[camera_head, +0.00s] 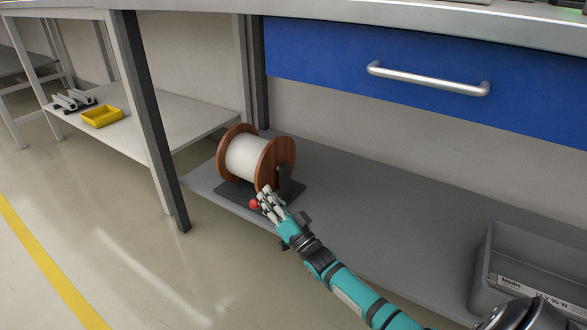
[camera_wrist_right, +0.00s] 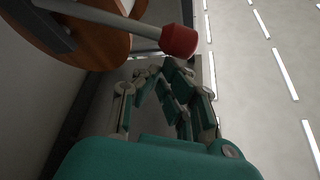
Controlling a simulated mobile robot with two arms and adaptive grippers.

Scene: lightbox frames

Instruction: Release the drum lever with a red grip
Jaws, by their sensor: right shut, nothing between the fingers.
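A drum (camera_head: 248,159) with wooden flanges and a white winding sits on a dark base plate (camera_head: 233,191) on the lower grey shelf. The red grip (camera_head: 254,204) of its lever shows low at the drum's front. In the right wrist view the red grip (camera_wrist_right: 179,41) ends a grey lever rod (camera_wrist_right: 108,18) in front of the wooden flange (camera_wrist_right: 85,45). My right gripper (camera_head: 266,194) is shut and empty, right beside the red grip. In the wrist view its fingers (camera_wrist_right: 160,72) lie just below the grip; whether they touch it I cannot tell. My left gripper is not in view.
A grey bin (camera_head: 535,262) stands on the shelf (camera_head: 365,215) at the right. A blue drawer (camera_head: 420,75) with a metal handle hangs above. A table leg (camera_head: 150,120) stands left of the drum. A yellow tray (camera_head: 102,117) sits on another shelf.

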